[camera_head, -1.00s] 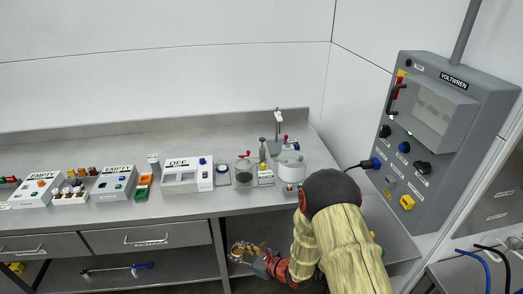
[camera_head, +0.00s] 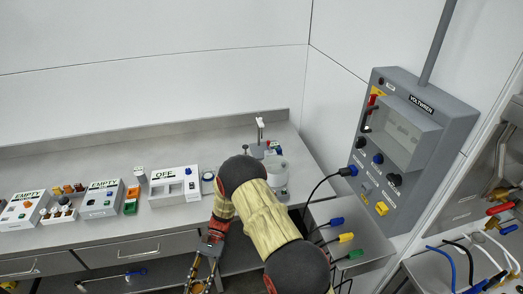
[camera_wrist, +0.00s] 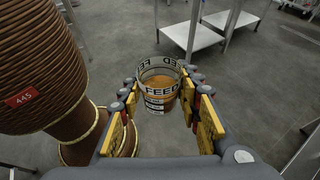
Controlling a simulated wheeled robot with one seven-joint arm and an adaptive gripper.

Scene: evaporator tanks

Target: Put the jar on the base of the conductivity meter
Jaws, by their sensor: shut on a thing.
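A clear cylindrical jar (camera_wrist: 158,103) with a "FEED" label and orange-brown contents sits between my gripper's fingers in the wrist view. My gripper (camera_wrist: 160,88) is shut on it, above open grey floor. In the head view my gripper (camera_head: 200,284) hangs low in front of the bench at the bottom edge; the jar is not clear there. A white box marked "OFF" (camera_head: 166,188) stands on the bench, and a stand with a white head (camera_head: 260,127) is farther right. I cannot tell which of these is the conductivity meter.
Two boxes marked "EMPTY" (camera_head: 101,201) and small coloured bottles stand left on the steel bench (camera_head: 110,160). A clear cylinder (camera_head: 276,177) stands right of my arm. A grey control panel (camera_head: 395,150) and cables are farther right. White low tables (camera_wrist: 195,32) stand on the floor.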

